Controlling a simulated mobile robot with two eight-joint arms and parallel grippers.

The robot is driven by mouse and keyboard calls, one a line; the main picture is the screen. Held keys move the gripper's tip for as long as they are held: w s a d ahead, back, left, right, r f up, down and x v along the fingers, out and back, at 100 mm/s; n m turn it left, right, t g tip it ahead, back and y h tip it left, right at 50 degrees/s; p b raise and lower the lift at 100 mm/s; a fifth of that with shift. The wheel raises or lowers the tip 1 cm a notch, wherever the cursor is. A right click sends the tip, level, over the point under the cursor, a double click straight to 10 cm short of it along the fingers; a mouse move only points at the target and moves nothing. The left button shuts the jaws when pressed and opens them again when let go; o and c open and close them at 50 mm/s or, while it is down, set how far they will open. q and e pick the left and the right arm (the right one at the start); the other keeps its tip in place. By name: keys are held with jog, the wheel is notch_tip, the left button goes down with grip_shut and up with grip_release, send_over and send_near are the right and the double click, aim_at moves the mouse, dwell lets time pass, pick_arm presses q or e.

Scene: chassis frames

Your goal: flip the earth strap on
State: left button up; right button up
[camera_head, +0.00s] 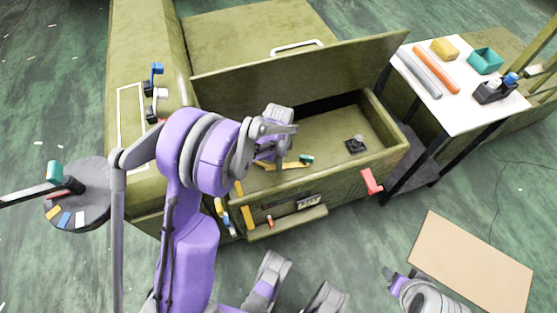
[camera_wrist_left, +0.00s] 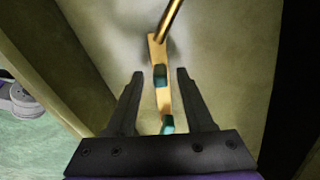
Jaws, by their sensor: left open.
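The earth strap appears to be the brass-coloured strip with teal pieces (camera_head: 292,165) inside the open olive box; the same strip (camera_wrist_left: 162,95) shows in the left wrist view, with a brass rod rising from its far end. My left gripper (camera_wrist_left: 159,78) is open, its two dark fingers standing on either side of the strip with gaps to both. In the head view its fingers are largely hidden by my purple arm. My right arm's end (camera_head: 405,285) seems to show at the lower right; its jaws are not clear.
The box's raised lid (camera_head: 310,75) stands behind the opening, and its front wall (camera_head: 330,185) is close to the strip. A small black lever (camera_head: 355,144) stands inside to the right. A white table (camera_head: 455,105) with tools is at right. A round grey tray (camera_head: 90,175) is at left.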

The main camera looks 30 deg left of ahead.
pick_arm(q)
notch_tip(320, 180, up, 10)
jog(key=p, duration=0.2)
jog(key=shift+f, duration=0.2)
pick_arm(e)
notch_tip(320, 180, up, 3)
jog(key=shift+s, duration=0.15)
pick_arm(q)
jog(key=s+d+r+n+t, duration=0.2)
jog(key=s+d+r+n, duration=0.3)
jog(key=s+r, duration=0.45)
jog(key=s+d+n+t, duration=0.3)
jog(key=s+n, duration=0.3)
jog(key=s, duration=0.6)
pick_arm(e)
notch_tip(320, 180, up, 20)
jog(key=w+t+p, duration=0.1)
jog(key=w+p, duration=0.1)
jog(key=p, duration=1.5)
jog(key=shift+f+p, duration=0.15)
jog(key=shift+p, duration=0.2)
jog(key=shift+s+f, duration=0.1)
jog(key=shift+c, duration=0.8)
pick_arm(q)
notch_tip(320, 180, up, 19)
jog(key=w, duration=0.1)
jog(key=shift+w, duration=0.25)
pick_arm(e)
jog(key=shift+a, duration=0.15)
